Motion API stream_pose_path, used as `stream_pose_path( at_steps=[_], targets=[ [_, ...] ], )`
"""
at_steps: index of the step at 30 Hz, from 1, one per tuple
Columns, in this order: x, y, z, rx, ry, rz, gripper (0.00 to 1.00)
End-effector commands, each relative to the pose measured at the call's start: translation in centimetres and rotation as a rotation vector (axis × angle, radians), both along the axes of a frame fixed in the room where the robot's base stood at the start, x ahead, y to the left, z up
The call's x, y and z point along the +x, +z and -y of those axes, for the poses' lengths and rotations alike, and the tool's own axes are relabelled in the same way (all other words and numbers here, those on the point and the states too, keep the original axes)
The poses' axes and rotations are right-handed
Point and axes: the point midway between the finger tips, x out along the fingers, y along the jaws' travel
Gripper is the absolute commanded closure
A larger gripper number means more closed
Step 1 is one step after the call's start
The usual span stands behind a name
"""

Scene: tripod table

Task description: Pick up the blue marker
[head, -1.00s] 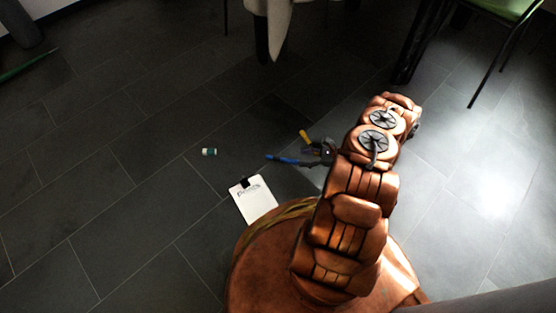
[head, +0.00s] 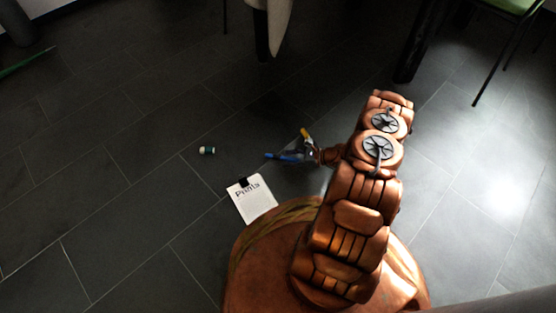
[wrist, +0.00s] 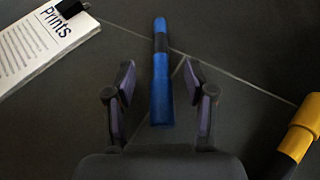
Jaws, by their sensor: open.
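The blue marker (wrist: 160,85) lies on the dark tiled floor, with a dark band around its middle. In the wrist view it points away from me, between and ahead of the two fingers of my gripper (wrist: 158,95), which are spread apart and not touching it. In the head view the blue marker (head: 283,156) lies at the left of my gripper (head: 306,153). The gripper hides or blends with the marker's right end there. How high the fingers are above the floor I cannot tell.
A clipboard with a printed sheet (head: 254,203) lies left of my arm. A yellow-and-black object (wrist: 302,132) lies right of the gripper.

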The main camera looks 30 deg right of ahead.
Motion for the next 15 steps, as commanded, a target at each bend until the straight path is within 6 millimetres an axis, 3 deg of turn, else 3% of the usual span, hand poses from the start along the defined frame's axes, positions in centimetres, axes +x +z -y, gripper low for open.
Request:
stream_pose_path(
  at_steps=[7, 15],
  targets=[
    [0.12, 0.03, -0.02, -0.001, -0.002, 0.001, 0.45],
    [0.13, 0.04, -0.03, 0.000, -0.001, 0.000, 0.72]
  ],
)
